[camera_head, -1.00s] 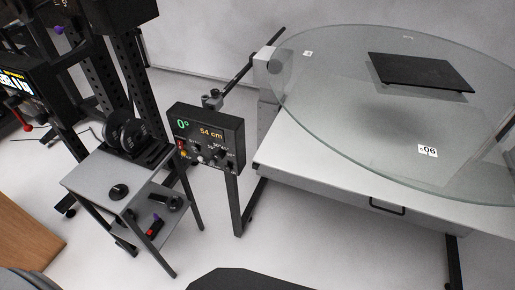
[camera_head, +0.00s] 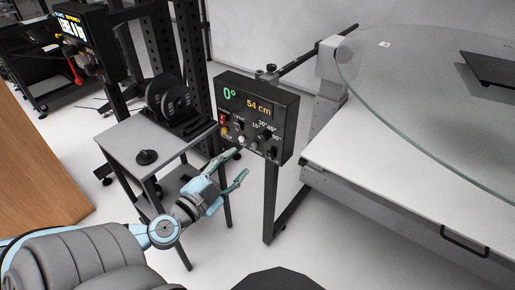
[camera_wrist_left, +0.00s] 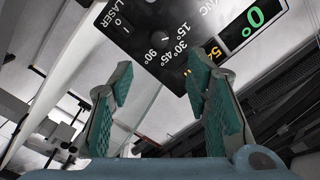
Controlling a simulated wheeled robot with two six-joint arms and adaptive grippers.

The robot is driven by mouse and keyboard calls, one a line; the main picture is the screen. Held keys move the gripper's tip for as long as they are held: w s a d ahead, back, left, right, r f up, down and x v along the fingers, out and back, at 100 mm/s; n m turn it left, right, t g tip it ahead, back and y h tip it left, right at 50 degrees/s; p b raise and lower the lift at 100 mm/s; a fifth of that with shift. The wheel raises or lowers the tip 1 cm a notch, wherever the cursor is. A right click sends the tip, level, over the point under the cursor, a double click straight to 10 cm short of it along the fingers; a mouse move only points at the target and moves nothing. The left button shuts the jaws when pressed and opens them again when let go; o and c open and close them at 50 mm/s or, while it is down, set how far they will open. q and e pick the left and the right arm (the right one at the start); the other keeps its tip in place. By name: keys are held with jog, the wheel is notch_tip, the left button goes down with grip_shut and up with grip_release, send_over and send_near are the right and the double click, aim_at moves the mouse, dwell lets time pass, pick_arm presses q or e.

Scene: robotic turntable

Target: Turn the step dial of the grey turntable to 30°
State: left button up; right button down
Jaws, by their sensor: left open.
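The black control box (camera_head: 289,124) of the grey turntable stands on a dark post. Its displays read a green 0° and an orange 54 cm. The step dial (camera_head: 263,137) is a small dark knob on the box's lower front, with angle labels around it. In the left wrist view the dial (camera_wrist_left: 156,39) lies near labels 15°, 30°, 45° and 90°; I cannot tell its setting. My left gripper (camera_head: 241,163) is open and empty, in front of and below the panel. Its green-padded fingers (camera_wrist_left: 160,65) point toward the panel. My right gripper is not in view.
The turntable's glass disc (camera_head: 405,110) and pale base (camera_head: 375,165) are to the right. A small grey table (camera_head: 125,137) with black discs (camera_head: 168,98) stands to the left. Other switches and knobs (camera_head: 241,139) sit close to the dial.

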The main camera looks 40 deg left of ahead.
pick_arm(q)
send_near(262, 139)
jog(key=w, duration=0.3)
jog(key=w+p, duration=0.1)
jog(key=w, duration=0.1)
jog(key=w+p, duration=0.1)
jog(key=w, duration=0.1)
jog(key=shift+w+a+r, duration=0.1)
jog(key=shift+w+a, duration=0.15)
jog(key=shift+a, duration=0.1)
jog(key=shift+w, duration=0.3)
grip_shut()
